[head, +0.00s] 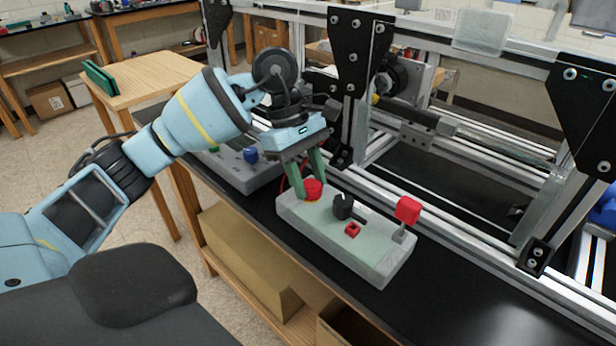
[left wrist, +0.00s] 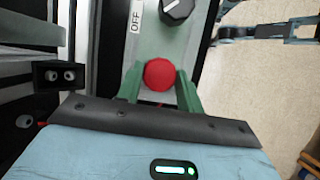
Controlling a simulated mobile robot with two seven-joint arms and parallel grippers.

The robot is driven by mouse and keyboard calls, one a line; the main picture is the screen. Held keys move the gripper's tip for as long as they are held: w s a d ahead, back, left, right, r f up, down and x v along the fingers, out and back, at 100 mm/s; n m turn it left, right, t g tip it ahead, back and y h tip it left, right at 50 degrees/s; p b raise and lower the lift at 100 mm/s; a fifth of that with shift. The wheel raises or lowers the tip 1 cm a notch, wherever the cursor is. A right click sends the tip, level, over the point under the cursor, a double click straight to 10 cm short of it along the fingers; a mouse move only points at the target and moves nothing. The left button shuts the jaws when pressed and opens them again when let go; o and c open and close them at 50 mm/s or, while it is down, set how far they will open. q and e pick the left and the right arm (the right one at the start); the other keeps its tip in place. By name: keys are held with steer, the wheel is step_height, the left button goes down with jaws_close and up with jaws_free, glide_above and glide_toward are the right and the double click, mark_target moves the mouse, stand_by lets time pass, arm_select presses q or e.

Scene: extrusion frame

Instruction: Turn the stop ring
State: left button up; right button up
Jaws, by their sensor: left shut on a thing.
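The red round stop button (head: 313,190) sits at the left end of a pale grey-green control box (head: 385,272) on the black bench. My left gripper (head: 308,184) comes down from above, with its green fingers shut on the button, one on each side. In the left wrist view the red cap (left wrist: 160,74) shows between the fingers (left wrist: 160,86); any ring under it is mostly hidden. My right gripper is out of view.
The box also carries a small red square part (head: 353,230) and a red-tipped lever (head: 407,210). A grey box with a blue knob (head: 251,155) stands behind the gripper. The aluminium extrusion frame (head: 460,215) runs close along the right. The black bench top (head: 450,300) is clear in front.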

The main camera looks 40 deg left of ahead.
arm_select(q)
steer(key=shift+f+m+g, duration=0.1)
steer(key=shift+m+g, duration=0.2)
steer(key=shift+m, duration=0.3)
steer(key=o, duration=1)
steer(key=shift+w, duration=0.1)
steer(key=v, duration=0.7)
steer(key=shift+r, duration=0.45)
steer(key=shift+a+f, duration=0.1)
